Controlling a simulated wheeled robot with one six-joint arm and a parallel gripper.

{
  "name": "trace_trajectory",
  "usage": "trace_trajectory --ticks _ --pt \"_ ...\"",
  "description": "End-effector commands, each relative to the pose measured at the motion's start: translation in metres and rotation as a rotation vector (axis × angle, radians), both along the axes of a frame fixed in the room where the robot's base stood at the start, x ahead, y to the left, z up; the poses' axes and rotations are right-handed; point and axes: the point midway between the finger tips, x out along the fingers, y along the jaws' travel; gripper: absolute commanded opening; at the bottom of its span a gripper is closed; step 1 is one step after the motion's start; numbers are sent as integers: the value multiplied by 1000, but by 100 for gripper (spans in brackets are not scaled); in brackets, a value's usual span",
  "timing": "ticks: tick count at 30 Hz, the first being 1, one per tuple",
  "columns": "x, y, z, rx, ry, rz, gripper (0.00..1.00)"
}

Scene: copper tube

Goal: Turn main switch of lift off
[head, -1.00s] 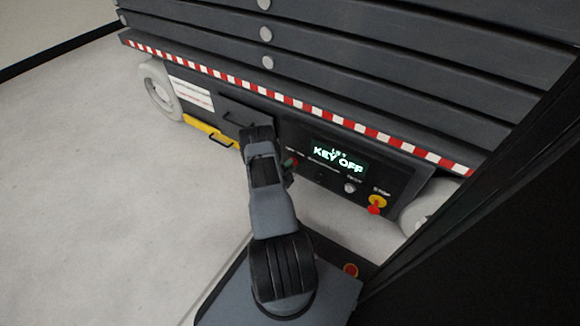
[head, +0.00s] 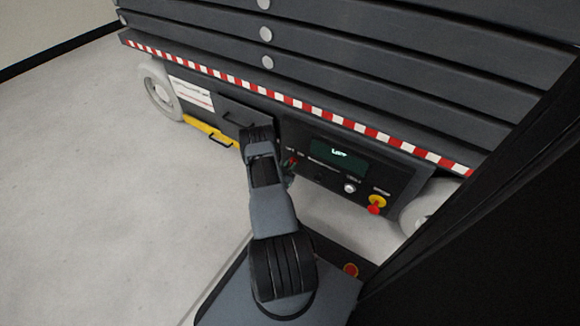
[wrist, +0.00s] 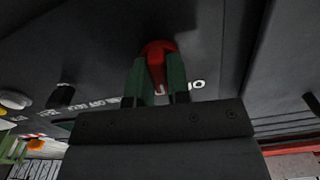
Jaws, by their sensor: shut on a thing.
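The lift's main switch (wrist: 157,52) is a red knob on the dark control panel. In the wrist view my gripper (wrist: 160,75) has its green fingers on both sides of the red knob and is shut on it. In the head view the switch (head: 292,161) shows only as a bit of red beside my gripper (head: 288,170), mostly hidden by my arm. The lift's display (head: 340,158) is dark with the small word "LIFT" on it. Part of the white lettering by the switch is covered by the fingers in the wrist view.
To the right on the panel are a silver key switch (head: 349,188) and a red stop button on yellow (head: 376,204). A yellow bar (head: 207,132) and a wheel (head: 158,88) are at the lift's left. The grey floor (head: 90,200) at left is clear.

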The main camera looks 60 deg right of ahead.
Motion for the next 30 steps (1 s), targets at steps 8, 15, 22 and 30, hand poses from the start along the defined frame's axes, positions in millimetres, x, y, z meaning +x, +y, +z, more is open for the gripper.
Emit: trace_trajectory --ticks 8,15,22,30 --pt "0 0 0 2 109 0 0" --pt "0 1 0 2 144 0 0" --pt "0 1 0 2 149 0 0" --pt "0 1 0 2 149 0 28"
